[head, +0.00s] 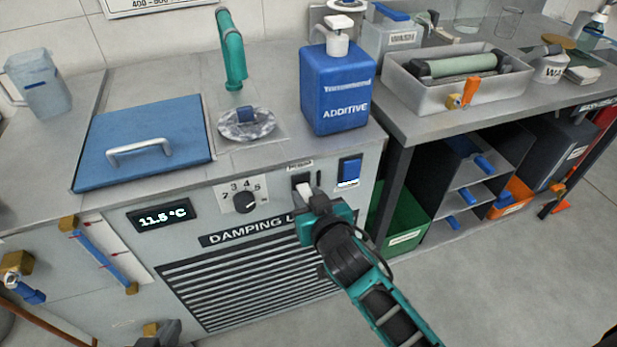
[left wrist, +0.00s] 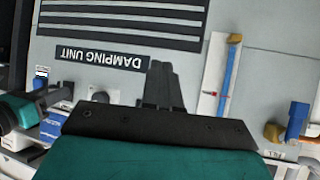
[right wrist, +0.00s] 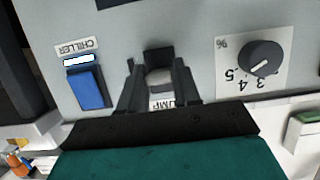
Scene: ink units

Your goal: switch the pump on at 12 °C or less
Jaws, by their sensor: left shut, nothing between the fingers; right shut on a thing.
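The display (head: 163,215) on the damping unit's front reads 11.5 °C. The pump switch (head: 301,181) has a pale rocker in a dark frame. It also shows in the right wrist view (right wrist: 159,78), between my right fingers, its label partly hidden. My right gripper (head: 307,194) is at this switch and shut on it. The blue chiller switch (head: 349,170) is beside it, with a bright white strip at one end. My left gripper (head: 168,332) is low in front of the unit, shut and empty; its fingers (left wrist: 162,68) show in the left wrist view.
A dial (head: 244,203) sits left of the pump switch. A blue lid (head: 147,160), a teal tap (head: 232,50) and a blue additive bottle (head: 336,90) are on top. A sight tube (head: 104,255) runs down the front left. Open floor lies at right.

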